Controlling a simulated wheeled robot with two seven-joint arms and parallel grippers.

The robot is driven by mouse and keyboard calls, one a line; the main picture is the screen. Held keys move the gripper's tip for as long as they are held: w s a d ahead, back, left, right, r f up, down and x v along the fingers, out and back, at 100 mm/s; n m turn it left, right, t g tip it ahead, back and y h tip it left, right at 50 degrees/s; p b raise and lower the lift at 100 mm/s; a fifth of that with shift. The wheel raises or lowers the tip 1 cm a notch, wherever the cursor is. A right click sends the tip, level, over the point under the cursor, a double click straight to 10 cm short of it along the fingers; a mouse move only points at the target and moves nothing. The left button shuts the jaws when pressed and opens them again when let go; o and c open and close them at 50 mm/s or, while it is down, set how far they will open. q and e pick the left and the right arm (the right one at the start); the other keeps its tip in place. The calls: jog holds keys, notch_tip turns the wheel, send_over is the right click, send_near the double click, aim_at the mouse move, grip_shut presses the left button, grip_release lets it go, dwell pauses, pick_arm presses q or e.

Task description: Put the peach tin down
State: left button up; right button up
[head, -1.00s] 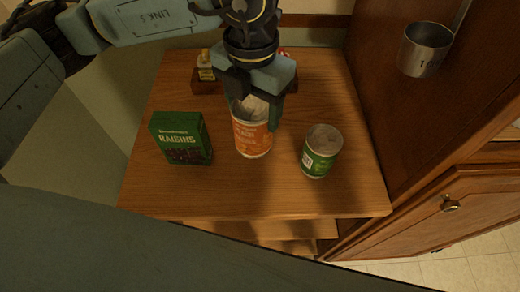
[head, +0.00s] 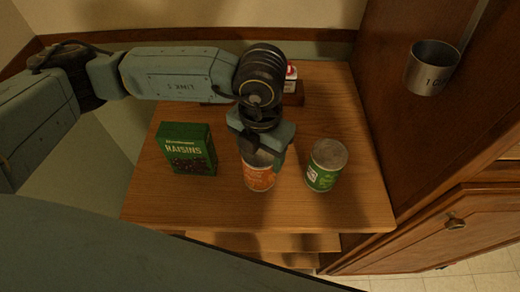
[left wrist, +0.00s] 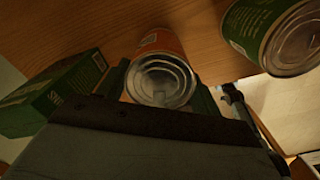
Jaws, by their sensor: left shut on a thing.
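The peach tin (head: 259,178) has an orange label and is upright over the wooden surface, between a green raisins box and a green tin. My left gripper (head: 259,158) comes down over it from above and is shut on it. In the left wrist view the tin's metal lid (left wrist: 160,80) shows between the two fingers. I cannot tell whether its base touches the wood. My right gripper is not in view.
The raisins box (head: 187,149) stands left of the tin and the green tin (head: 325,165) stands close on its right. The wooden counter (head: 345,208) has bare room at the front. A metal cup (head: 432,67) hangs on the cabinet at right.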

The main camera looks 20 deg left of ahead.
pick_arm(q)
jog(key=o, duration=0.9)
jog(key=shift+f, duration=0.15)
jog(key=o, duration=0.4)
notch_tip(320, 180, up, 12)
jog(key=shift+r+b, duration=0.2)
jog(key=shift+b, duration=0.1)
